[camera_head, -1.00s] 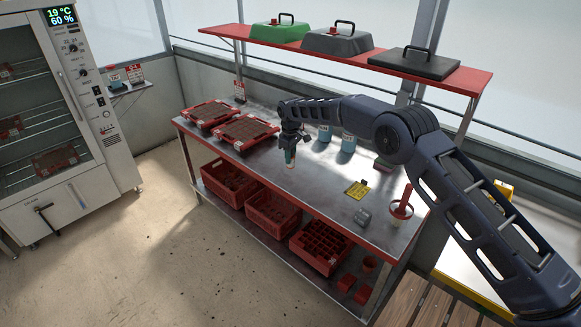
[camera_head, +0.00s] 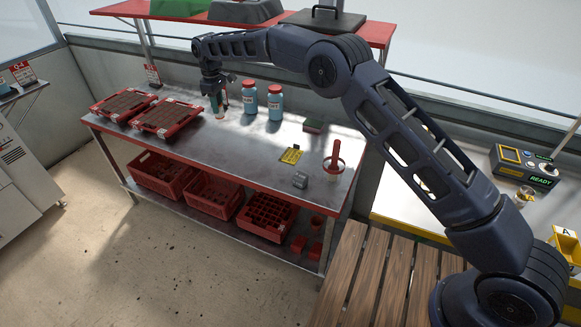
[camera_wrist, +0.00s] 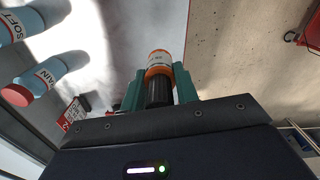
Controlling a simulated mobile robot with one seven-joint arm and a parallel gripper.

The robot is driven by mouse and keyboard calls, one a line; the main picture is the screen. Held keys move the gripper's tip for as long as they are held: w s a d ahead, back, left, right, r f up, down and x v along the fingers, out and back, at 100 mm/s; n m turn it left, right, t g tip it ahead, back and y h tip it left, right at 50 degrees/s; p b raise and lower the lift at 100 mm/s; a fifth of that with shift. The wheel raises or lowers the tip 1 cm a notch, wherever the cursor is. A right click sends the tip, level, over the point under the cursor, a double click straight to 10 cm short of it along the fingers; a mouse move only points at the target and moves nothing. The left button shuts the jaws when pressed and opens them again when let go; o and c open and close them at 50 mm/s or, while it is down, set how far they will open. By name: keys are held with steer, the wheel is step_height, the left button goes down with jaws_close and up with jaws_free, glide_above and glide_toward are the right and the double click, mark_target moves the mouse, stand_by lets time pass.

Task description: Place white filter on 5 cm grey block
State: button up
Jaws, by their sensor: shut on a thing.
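My gripper (camera_head: 214,92) is over the back of the metal table, left of the two blue bottles. In the wrist view my gripper (camera_wrist: 160,88) is shut on a cylinder (camera_wrist: 159,62) with a black ribbed part, orange bands and a white label. The cylinder hangs upright in the head view (camera_head: 219,112); I cannot tell if it touches the table. A small grey block (camera_head: 300,180) sits near the table's front right edge, apart from my gripper. I cannot make out for sure a separate white filter.
Blue bottles with red caps (camera_head: 249,98) (camera_head: 275,103) stand right of my gripper. Red soil trays (camera_head: 168,133) are to its left. A red shelf (camera_head: 130,8) overhangs the back.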

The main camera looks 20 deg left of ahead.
steer(key=w+d+r, duration=0.2)
steer(key=d+r, duration=0.1)
steer(key=d, duration=0.5)
glide_above(301, 175)
step_height(301, 175, down, 19)
steer(key=shift+s, duration=0.15)
steer(key=shift+f, duration=0.1)
steer(key=o, duration=0.9)
steer(key=shift+o, duration=0.3)
step_height(301, 175, up, 12)
